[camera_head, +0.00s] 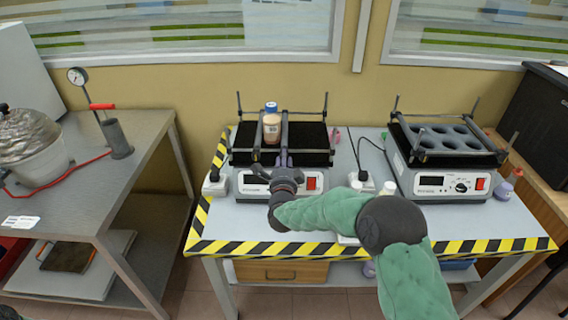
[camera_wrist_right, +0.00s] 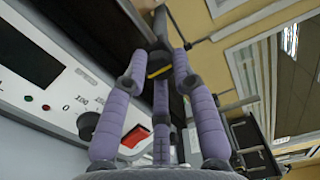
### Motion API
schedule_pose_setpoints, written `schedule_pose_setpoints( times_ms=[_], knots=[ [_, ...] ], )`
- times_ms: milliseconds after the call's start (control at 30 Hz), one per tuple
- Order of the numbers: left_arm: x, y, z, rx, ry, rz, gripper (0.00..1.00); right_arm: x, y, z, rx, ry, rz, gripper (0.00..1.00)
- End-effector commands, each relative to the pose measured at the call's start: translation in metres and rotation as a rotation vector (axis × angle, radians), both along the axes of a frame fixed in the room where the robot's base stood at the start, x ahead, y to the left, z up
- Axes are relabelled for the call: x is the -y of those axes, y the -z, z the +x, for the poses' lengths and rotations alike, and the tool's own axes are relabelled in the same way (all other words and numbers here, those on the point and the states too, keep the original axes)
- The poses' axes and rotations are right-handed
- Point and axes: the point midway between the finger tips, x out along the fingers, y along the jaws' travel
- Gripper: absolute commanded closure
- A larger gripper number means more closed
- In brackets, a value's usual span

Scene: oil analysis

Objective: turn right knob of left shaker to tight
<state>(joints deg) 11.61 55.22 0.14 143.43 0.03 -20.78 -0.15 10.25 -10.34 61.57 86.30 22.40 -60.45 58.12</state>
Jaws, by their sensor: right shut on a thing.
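The left shaker (camera_head: 312,157) stands on the table, with a black top and a pale front panel. A bottle with a blue cap (camera_head: 271,127) stands upright between bars on its top. My right gripper (camera_head: 284,160) reaches in from the front, above the panel, at the front end of the right bar. In the right wrist view its purple fingers close around a small dark knob (camera_wrist_right: 158,71) with a yellow mark; the fingers hide most of it. In the head view the gripper covers this knob.
A second shaker (camera_head: 440,187) with round holes stands at the right. A white-capped bottle (camera_head: 388,188) is beside my right arm. A steel bench (camera_head: 75,185) is at the left.

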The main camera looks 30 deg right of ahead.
Motion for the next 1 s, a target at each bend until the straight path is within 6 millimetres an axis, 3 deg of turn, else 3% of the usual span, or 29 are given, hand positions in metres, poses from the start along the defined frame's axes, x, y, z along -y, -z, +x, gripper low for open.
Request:
schedule_pose_setpoints(
  times_ms=[400,433,500,1000],
  knots=[
    [0.0,0.0004,0.0,0.0,0.0,0.0,0.6,0.0023,-0.0057,0.0007,0.014,0.004,0.002,1.0],
    [0.0,0.0004,0.0,0.0,0.0,0.0,0.6,0.0023,-0.0057,0.0007,0.014,0.004,0.001,0.7],
    [0.0,0.0004,0.0,0.0,0.0,0.0,0.6,0.0021,-0.0051,0.0006,0.013,0.004,0.002,0.5],
    [0.0,0.0006,0.0001,0.0,0.0,0.0,0.6,-0.0052,-0.0013,-0.0088,0.005,0.0,0.004,0.49]
  ],
)
